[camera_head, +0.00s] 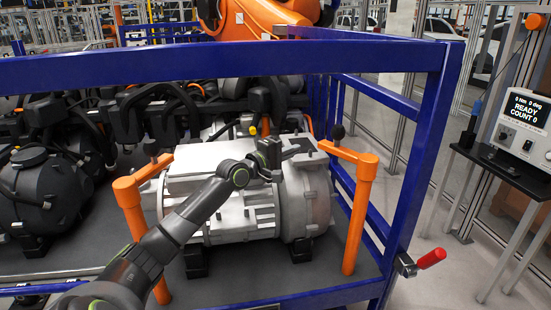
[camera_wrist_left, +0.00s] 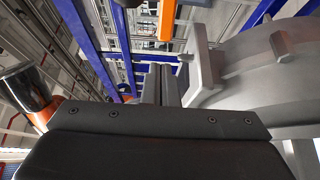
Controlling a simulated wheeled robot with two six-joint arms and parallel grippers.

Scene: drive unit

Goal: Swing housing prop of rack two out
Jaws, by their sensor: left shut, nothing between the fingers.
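A silver drive unit housing (camera_head: 225,190) sits in the blue rack between two orange props. The left prop (camera_head: 132,210) and right prop (camera_head: 360,215) are upright posts, each with an arm turned in over the housing's end and a black knob on it. My left gripper (camera_head: 296,150) is shut and empty above the housing's top right, close to the right prop's arm tip; I cannot tell whether they touch. In the left wrist view its closed fingers (camera_wrist_left: 161,84) point ahead beside the grey housing (camera_wrist_left: 250,70). My right gripper is not in view.
Dark units (camera_head: 45,185) stand behind and left. A controller (camera_head: 525,125) reading READY stands at right.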

